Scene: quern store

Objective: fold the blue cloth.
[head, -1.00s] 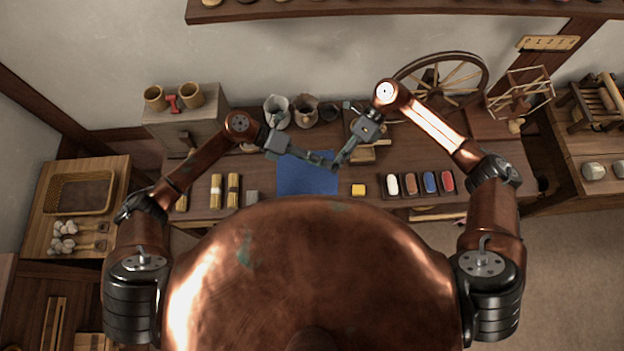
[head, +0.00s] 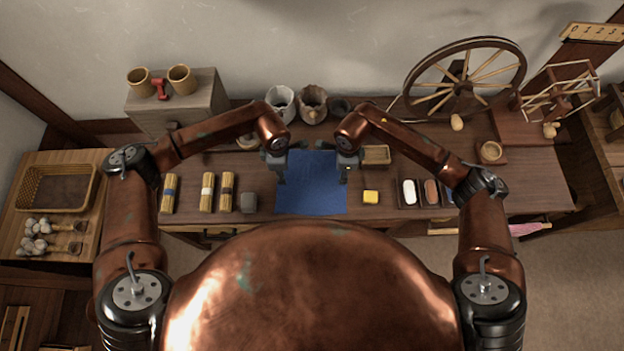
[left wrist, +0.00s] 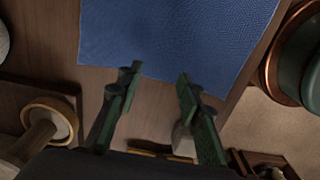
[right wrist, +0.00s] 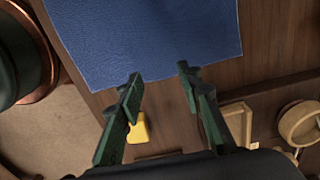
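The blue cloth (head: 311,190) lies flat and spread on the table in front of me; it also shows in the left wrist view (left wrist: 180,35) and the right wrist view (right wrist: 145,35). My left gripper (head: 281,178) is above the cloth's left edge, pointing down; in the left wrist view its two fingers (left wrist: 160,75) are apart with nothing between them. My right gripper (head: 344,178) is above the cloth's right edge; in the right wrist view its fingers (right wrist: 158,75) are apart and empty. Neither gripper visibly holds the cloth.
A yellow block (head: 371,197) sits just right of the cloth, and a small wooden tray (head: 376,155) lies behind it. A grey block (head: 248,202) and bundled yellow sticks (head: 226,192) lie to the left. Pots (head: 313,103) stand behind. A spinning wheel (head: 465,78) stands at the back right.

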